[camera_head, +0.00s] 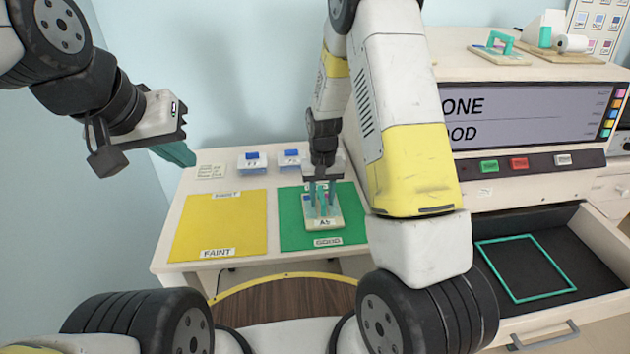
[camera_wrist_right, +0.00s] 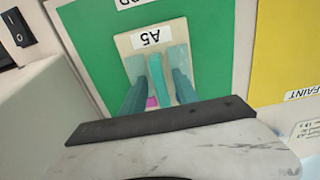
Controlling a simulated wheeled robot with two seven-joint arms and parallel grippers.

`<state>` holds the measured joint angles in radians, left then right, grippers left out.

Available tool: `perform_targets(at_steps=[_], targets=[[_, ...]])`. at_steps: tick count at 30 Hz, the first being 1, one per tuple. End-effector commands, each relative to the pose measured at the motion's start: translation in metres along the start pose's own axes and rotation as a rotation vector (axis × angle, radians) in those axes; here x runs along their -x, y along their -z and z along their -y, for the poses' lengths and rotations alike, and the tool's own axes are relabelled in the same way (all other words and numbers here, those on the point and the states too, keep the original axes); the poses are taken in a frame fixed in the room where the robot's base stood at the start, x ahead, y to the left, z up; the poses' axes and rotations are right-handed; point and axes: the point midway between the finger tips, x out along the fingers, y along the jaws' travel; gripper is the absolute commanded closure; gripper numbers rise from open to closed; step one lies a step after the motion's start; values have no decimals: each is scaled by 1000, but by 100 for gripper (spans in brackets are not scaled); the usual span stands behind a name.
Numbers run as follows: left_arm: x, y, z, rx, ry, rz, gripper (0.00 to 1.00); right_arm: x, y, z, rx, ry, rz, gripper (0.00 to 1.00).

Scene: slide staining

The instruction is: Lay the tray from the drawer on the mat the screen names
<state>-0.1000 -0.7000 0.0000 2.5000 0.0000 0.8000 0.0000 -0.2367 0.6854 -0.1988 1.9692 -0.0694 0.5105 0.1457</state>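The tray (camera_head: 334,222), a small pale plate labelled A5 with a teal upright handle, lies on the green mat (camera_head: 292,232) labelled GOOD. It also shows in the right wrist view (camera_wrist_right: 128,42). My right gripper (camera_head: 321,205) is low over the tray. Its two fingers stand on either side of the handle, with gaps visible in the right wrist view, so it looks open. My left gripper (camera_head: 176,153) is raised at the left, away from the mats; its finger gap is hidden. The screen (camera_head: 530,120) is partly covered by my right arm; "ONE" and "OOD" show.
A yellow mat (camera_head: 220,222) labelled FAINT lies left of the green one and is empty. Small blue-and-white items (camera_head: 252,160) stand behind the mats. The drawer (camera_head: 540,222) at the right is open, with only a teal outline inside. Another teal-handled tray (camera_head: 498,55) sits on top of the cabinet.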

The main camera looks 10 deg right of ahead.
Motion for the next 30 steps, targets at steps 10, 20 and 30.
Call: perform_targets(at_steps=[10, 20, 30], targets=[[0, 0, 0, 0, 0, 0, 100, 68, 2, 0, 0, 1, -7, 64], [0, 0, 0, 0, 0, 0, 100, 115, 1, 0, 0, 0, -3, 64], [0, 0, 0, 0, 0, 0, 100, 200, -39, -9, -4, 89, -123, 64]])
